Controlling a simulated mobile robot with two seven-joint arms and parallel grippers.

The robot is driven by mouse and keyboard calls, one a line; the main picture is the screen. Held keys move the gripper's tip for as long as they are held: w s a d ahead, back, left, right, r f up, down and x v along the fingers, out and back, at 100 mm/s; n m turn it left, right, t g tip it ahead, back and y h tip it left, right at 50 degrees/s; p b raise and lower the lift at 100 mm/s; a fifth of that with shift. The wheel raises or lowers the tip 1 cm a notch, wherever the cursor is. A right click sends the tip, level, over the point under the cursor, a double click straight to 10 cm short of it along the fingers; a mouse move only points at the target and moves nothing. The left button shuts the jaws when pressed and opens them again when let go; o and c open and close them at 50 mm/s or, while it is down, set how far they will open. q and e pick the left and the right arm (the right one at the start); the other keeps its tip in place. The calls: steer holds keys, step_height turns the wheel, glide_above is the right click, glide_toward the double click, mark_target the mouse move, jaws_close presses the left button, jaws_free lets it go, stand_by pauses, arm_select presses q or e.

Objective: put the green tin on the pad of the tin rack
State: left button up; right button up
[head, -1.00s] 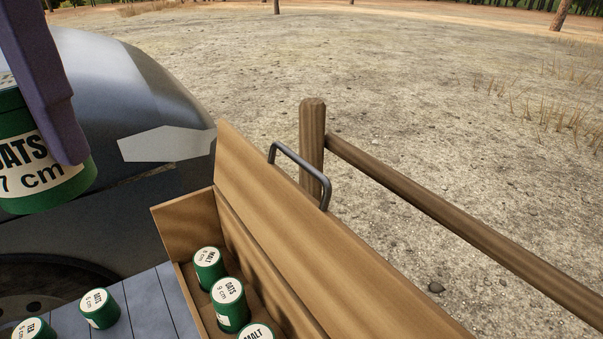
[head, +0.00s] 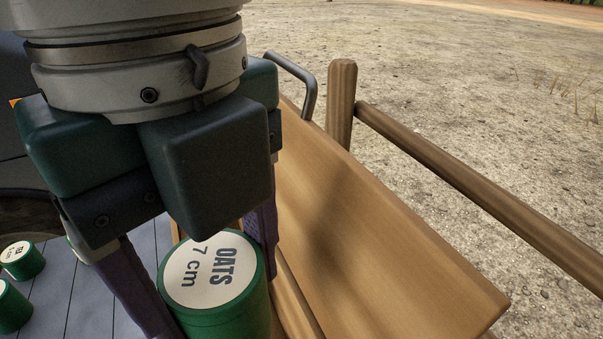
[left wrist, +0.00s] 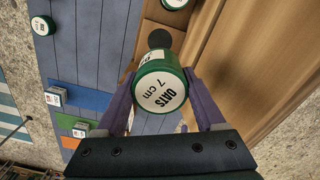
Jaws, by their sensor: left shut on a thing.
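The green tin marked OATS 7 cm (head: 217,285) is held between the purple fingers of my left gripper (head: 200,270). It also shows in the left wrist view (left wrist: 160,95), label facing the camera, between the fingers of the gripper (left wrist: 160,108). The wooden tin rack (head: 380,230) lies just beyond and right of the tin; my gripper hides much of its inside. In the left wrist view a dark round pad (left wrist: 159,38) shows between the rack's wooden walls, just past the tin's edge. My right gripper is in neither view.
Other green tins stand on the blue-grey slatted deck (head: 60,290), one of them at the left (head: 22,260). Another tin (left wrist: 174,3) is at the top of the left wrist view, inside the rack. A metal handle (head: 300,75) and wooden fence (head: 450,165) are behind the rack.

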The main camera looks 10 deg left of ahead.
mark_target(231, 325)
arm_select(q)
step_height(231, 325, down, 17)
steer(key=b, duration=0.3)
steer(key=shift+f+b, duration=0.15)
steer(key=shift+b, duration=0.2)
steer(key=shift+f, duration=0.15)
steer(key=o, duration=1.5)
steer(key=shift+c, duration=0.2)
step_height(231, 325, up, 12)
steer(key=p, duration=0.3)
steer(key=shift+r, duration=0.2)
